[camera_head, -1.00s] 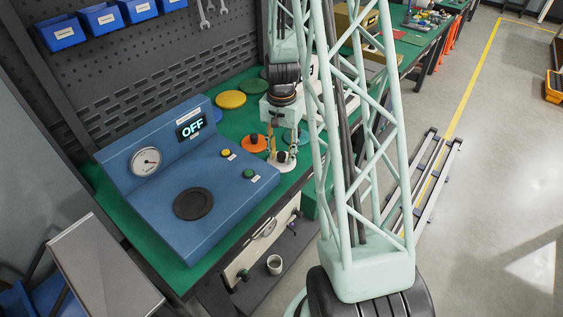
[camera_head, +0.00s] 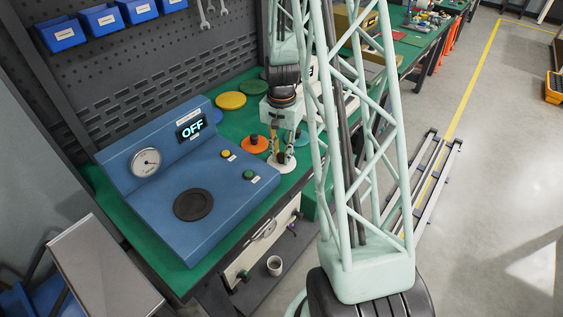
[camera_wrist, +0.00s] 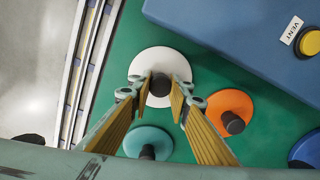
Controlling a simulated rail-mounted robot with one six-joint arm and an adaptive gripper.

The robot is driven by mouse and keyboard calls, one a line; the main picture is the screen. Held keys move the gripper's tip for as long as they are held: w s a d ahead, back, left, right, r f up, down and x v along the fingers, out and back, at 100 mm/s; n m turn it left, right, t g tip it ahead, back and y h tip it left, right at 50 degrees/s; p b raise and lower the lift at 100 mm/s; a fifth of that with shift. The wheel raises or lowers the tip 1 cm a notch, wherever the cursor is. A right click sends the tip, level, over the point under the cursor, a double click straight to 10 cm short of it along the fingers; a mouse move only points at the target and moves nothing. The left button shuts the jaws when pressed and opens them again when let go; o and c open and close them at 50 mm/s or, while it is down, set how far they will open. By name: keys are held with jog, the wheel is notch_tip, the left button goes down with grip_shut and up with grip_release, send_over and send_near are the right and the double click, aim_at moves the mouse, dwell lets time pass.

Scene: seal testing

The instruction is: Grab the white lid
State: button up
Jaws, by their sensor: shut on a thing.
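The white lid (camera_wrist: 160,63) is a round white disc with a dark knob (camera_wrist: 160,85) at its middle. It lies on the green bench top, and its rim also shows in the head view (camera_head: 282,167). My gripper (camera_wrist: 161,80) points down over it with its yellow-padded fingers closed on the knob from both sides. In the head view my gripper (camera_head: 282,156) covers most of the knob. I cannot see a gap under the lid.
An orange lid (camera_wrist: 230,104) and a teal lid (camera_wrist: 147,136) lie close to the white one. The blue test unit (camera_head: 190,185), reading OFF, stands to the left in the head view. Yellow (camera_head: 230,100) and green lids (camera_head: 253,87) lie further back. The bench's front edge is near.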

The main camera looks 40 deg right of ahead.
aim_at(283, 155)
jog(key=shift+r, duration=0.2)
jog(key=shift+r+p, duration=0.45)
jog(key=shift+r, duration=1.05)
jog(key=shift+s+r, duration=0.15)
jog(key=shift+s, duration=0.15)
jog(key=s+d+r, duration=0.1)
jog(key=s+d, duration=0.1)
jog(key=s, duration=1.3)
jog(key=shift+s+r+p, duration=0.15)
jog(key=shift+p, duration=0.3)
